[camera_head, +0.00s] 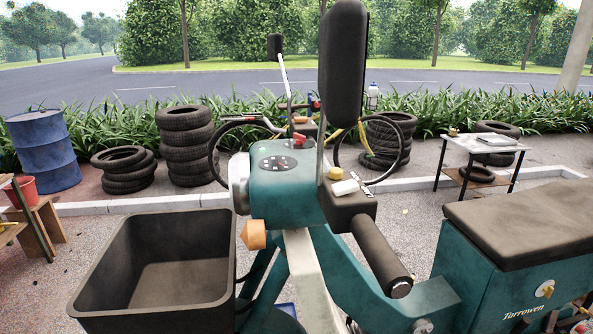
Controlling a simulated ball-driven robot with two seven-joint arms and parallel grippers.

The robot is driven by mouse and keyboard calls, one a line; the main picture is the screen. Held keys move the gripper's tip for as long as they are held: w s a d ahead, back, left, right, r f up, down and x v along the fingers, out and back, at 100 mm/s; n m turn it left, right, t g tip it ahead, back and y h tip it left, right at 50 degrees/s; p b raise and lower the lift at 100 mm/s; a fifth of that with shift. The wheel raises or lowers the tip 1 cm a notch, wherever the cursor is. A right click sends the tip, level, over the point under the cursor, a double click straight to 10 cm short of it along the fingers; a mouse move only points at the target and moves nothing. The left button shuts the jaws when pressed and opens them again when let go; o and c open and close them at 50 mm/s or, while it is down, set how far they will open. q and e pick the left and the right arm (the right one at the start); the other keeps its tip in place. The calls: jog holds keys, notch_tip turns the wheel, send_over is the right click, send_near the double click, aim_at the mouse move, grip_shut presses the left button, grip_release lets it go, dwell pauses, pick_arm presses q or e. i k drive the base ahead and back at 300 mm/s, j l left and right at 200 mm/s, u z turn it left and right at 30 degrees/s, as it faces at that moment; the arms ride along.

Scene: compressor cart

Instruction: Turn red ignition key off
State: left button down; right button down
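A small red piece (300,138), which looks like the ignition key, stands on top of the teal dash housing (280,185) in the middle of the view. It sits just behind a dark round panel (277,163) with small marks. It is too small to tell which way it is turned. A yellow button (336,173) and a white switch (345,187) are on the dark control block to its right. Neither of my grippers shows in this view.
A black handlebar grip (380,250) juts toward me, and a tall dark mirror (343,65) rises beside the housing. An empty black bin (103,275) is at left, a dark seat (530,220) at right. Tyre stacks (186,145), a blue barrel (44,150) and a table (484,143) stand behind.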

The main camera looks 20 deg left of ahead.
aim_at(300, 139)
jog(key=k+l+u, duration=0.3)
jog(key=k+l, duration=0.15)
jog(key=l, duration=0.25)
jog(key=k+l+u, duration=0.3)
jog(key=k+l, duration=0.2)
